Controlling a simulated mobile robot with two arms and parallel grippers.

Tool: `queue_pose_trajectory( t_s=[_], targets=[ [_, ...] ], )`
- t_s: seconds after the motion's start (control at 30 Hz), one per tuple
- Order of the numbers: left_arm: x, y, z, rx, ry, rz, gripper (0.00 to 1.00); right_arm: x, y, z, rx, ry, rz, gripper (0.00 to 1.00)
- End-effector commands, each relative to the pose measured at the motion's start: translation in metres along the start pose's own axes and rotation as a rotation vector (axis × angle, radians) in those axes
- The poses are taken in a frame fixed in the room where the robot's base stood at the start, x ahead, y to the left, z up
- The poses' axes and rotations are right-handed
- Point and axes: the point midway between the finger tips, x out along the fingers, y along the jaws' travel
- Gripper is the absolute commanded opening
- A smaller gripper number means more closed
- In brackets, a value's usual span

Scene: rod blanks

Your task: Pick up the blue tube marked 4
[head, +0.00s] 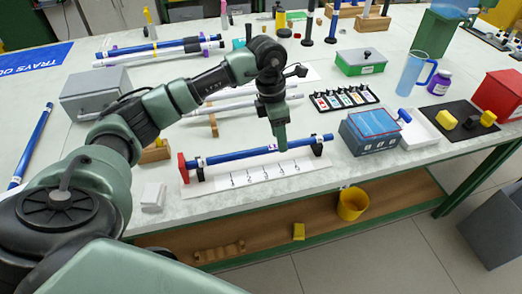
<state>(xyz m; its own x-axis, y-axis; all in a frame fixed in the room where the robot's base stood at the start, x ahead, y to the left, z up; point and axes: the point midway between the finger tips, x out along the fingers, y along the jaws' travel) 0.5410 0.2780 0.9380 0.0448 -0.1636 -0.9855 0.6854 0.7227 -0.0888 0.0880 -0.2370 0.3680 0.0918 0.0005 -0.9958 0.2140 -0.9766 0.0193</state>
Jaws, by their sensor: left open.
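A blue tube (240,155) lies across a white measuring stand (258,174) with a red end stop (183,167) at the left and dark supports. It has small white labels; I cannot read a 4 on them. Other blue tubes lie on the bench: one alone at the far left (33,145), and one with white rods at the back (160,46). My left gripper (281,144) points down at the tube on the stand, right of its middle. It is open; I cannot tell whether its fingers straddle the tube. My right gripper is not in view.
A blue-grey box (369,132) stands right of the stand, with a white tray (420,130) beyond it. A grey box (95,94) and a white block (153,196) are at the left.

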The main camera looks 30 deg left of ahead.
Motion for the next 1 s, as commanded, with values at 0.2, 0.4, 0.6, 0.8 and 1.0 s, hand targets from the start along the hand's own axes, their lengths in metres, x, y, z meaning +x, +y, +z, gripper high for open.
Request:
queue_pose_trajectory(
  t_s=[0.2, 0.4, 0.6, 0.8, 1.0],
  targets=[
    [-0.017, 0.033, -0.038, -0.049, 0.147, 0.090, 0.48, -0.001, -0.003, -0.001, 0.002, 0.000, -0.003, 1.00],
    [0.004, 0.034, -0.042, -0.048, 0.148, 0.088, 0.48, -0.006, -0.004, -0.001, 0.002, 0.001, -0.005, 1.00],
    [0.030, 0.032, -0.049, -0.047, 0.149, 0.084, 0.48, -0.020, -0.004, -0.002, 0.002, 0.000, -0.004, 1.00],
    [0.053, 0.035, -0.051, -0.047, 0.144, 0.086, 0.48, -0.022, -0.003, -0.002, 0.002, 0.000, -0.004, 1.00],
    [0.056, 0.035, -0.051, -0.046, 0.144, 0.088, 0.48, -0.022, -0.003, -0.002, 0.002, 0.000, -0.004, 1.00]
  ],
)
